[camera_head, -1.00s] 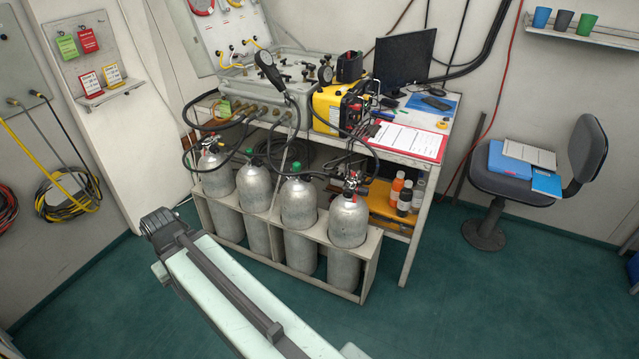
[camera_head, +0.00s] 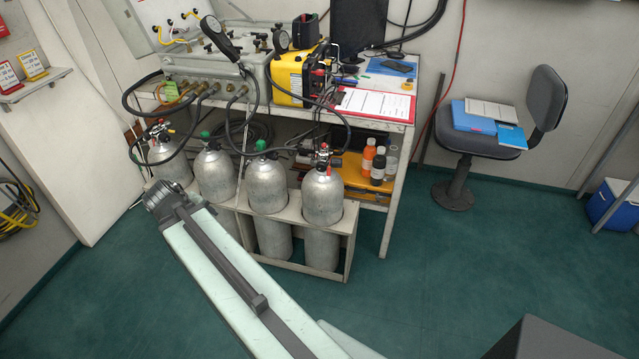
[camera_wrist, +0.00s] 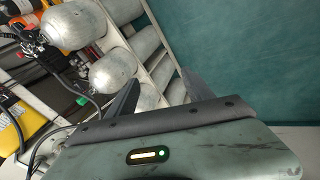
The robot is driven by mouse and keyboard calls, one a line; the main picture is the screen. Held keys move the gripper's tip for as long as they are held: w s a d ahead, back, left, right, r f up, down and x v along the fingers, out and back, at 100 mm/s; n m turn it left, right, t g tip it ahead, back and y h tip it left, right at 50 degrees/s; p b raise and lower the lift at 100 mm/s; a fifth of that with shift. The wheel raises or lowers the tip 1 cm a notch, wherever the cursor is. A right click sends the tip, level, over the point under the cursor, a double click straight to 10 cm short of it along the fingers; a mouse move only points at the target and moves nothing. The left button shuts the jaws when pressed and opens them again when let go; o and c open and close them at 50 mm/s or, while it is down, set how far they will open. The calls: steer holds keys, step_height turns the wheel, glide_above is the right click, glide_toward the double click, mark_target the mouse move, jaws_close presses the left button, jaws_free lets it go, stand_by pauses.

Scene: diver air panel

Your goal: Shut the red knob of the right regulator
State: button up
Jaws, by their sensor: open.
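The right regulator (camera_head: 323,157) sits on top of the rightmost grey cylinder (camera_head: 323,195), with small red parts and a black hose. Its red knob is too small to make out clearly. In the wrist view the regulator (camera_wrist: 32,44) is at the upper left, beside its cylinder (camera_wrist: 72,22). My gripper (camera_wrist: 160,78) is open and empty, its two dark fingers apart in the wrist view. The regulator lies well to the left of the fingers there. The left regulator (camera_head: 160,132) stands on the leftmost cylinder.
Two green-capped cylinders (camera_head: 213,172) stand between the regulators in a rack (camera_head: 348,225). Hoses loop from the panel (camera_head: 215,70) above. Bottles (camera_head: 378,165) stand on the shelf right of the regulator. A chair (camera_head: 460,140) is farther right. The green floor in front is clear.

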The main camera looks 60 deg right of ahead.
steer(key=d+f+h+b, duration=0.3)
steer(key=d+f+b, duration=0.15)
steer(key=d, duration=0.65)
steer(key=n+t+h+b, duration=0.3)
steer(key=n+h+b, duration=0.75)
steer(key=b, duration=0.85)
glide_toward(321, 169)
steer(key=d+r+n+y, duration=0.1)
steer(key=d+n+y, duration=0.1)
steer(key=d, duration=0.1)
steer(key=shift+h, duration=0.25)
steer(key=x, duration=0.8)
steer(key=shift+w+a+r, duration=0.15)
steer(key=shift+w+r, duration=0.05)
steer(key=shift+w, duration=0.1)
steer(key=shift+c, duration=0.3)
